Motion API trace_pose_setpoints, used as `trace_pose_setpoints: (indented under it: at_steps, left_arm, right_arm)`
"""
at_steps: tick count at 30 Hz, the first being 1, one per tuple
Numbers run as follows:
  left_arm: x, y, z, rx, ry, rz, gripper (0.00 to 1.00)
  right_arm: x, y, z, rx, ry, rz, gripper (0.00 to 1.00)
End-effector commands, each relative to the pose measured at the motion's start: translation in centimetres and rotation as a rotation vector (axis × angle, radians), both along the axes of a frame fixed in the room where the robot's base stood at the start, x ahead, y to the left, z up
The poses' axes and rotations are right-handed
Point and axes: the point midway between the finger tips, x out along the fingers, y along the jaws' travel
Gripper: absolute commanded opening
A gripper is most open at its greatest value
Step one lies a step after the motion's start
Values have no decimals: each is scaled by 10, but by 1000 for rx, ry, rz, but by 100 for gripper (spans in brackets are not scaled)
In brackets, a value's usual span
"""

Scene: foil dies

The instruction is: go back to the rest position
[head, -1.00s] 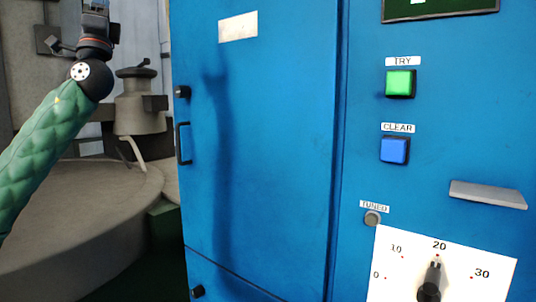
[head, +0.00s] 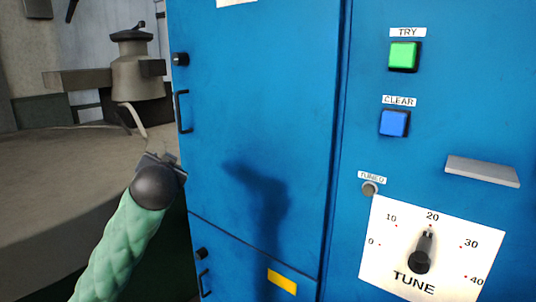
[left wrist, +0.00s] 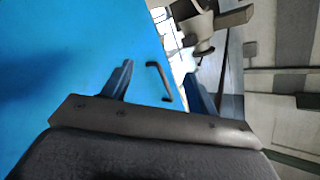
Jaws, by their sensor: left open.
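My left arm in its green sleeve rises from the bottom left of the head view. Its dark wrist joint (head: 155,187) is in front of the left edge of the blue cabinet (head: 262,130). My left gripper (left wrist: 160,85) shows in the left wrist view with its two blue fingers apart and nothing between them. Beyond the fingers, apart from them, are the cabinet's face and a black door handle (left wrist: 159,80). In the head view the gripper's fingers are hidden behind the wrist. My right gripper is in neither view.
The cabinet carries a green TRY button (head: 403,55), a blue CLEAR button (head: 394,122), a grey ledge (head: 482,171) and a TUNE dial (head: 421,254) pointing near 20. A round stone-like platform (head: 60,180) with a grey fixture (head: 137,75) stands at left.

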Motion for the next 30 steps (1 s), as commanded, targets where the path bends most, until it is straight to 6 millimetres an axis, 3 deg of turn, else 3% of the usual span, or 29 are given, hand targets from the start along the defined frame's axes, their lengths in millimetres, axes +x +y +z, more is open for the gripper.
trace_pose_setpoints:
  at_steps: [3,12,30]
  left_arm:
    - [-17,-17,-51,-57,109,-44,59]
    - [-67,-54,-155,-185,321,-135,59]
    - [-197,-95,-317,-406,647,-168,59]
  right_arm:
    - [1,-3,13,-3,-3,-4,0]
    - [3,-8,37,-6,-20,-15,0]
    - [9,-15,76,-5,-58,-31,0]
